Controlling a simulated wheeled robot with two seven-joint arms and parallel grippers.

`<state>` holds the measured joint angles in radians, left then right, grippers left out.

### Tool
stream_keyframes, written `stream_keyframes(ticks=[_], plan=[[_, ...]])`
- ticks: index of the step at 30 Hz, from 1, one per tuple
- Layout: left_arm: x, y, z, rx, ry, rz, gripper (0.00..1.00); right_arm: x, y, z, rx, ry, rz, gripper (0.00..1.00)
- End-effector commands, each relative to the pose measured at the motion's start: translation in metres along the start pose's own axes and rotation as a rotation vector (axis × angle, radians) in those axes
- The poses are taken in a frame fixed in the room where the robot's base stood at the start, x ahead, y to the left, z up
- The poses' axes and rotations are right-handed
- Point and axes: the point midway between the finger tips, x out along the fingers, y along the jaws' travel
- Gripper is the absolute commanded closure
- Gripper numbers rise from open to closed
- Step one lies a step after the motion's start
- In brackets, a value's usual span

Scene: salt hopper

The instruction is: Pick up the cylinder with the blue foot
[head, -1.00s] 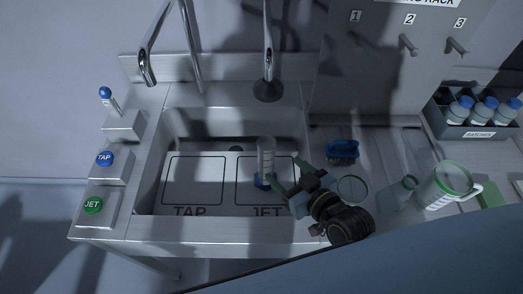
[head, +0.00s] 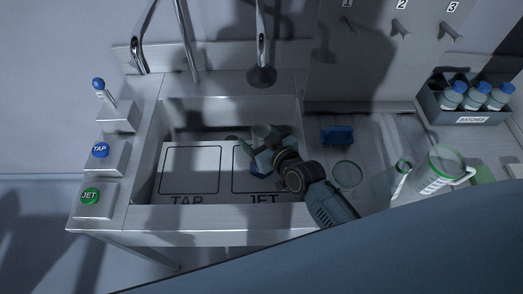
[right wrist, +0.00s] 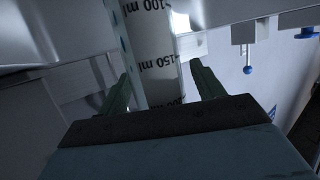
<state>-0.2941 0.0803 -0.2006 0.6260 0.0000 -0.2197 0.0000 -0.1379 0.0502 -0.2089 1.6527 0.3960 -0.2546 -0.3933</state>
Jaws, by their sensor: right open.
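The measuring cylinder with the blue foot (head: 258,171) stands in the sink on the JET side. Its clear upper part (head: 261,131) shows behind my right gripper (head: 256,146), which hides its middle. In the right wrist view the cylinder's tube (right wrist: 150,50), with black millilitre marks, stands between the two green fingers of my right gripper (right wrist: 161,75). The gripper is open, with a finger on each side of the tube. Whether either finger touches it I cannot tell. My left gripper is not in view.
The sink's front rim (head: 215,216) lies close to my right arm. The faucet nozzle (head: 261,75) hangs behind the cylinder. A blue brush-like block (head: 337,134), a round glass dish (head: 347,174) and a jug (head: 437,172) stand on the right counter. Blue TAP (head: 100,150) and green JET (head: 89,195) buttons are at left.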

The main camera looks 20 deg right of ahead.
Motion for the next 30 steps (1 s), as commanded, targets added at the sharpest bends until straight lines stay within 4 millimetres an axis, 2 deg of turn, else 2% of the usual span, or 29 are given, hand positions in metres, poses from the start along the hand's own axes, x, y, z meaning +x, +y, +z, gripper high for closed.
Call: stream_keyframes(ticks=[7, 18, 19, 26, 30], plan=[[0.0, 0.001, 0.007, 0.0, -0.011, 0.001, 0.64, 0.002, 0.0, 0.0, 0.0, 0.0, 0.0, 0.33], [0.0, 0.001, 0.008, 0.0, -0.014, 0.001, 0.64, 0.002, 0.0, 0.0, 0.0, 0.0, 0.0, 0.8], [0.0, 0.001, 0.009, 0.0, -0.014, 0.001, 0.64, 0.002, 0.0, 0.0, 0.0, 0.0, 0.0, 0.82], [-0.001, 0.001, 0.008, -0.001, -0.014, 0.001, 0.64, 0.001, 0.0, -0.002, 0.0, 0.001, 0.0, 0.82], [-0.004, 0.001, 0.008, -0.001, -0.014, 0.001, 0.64, -0.004, 0.0, -0.018, -0.001, 0.004, 0.001, 0.82]])
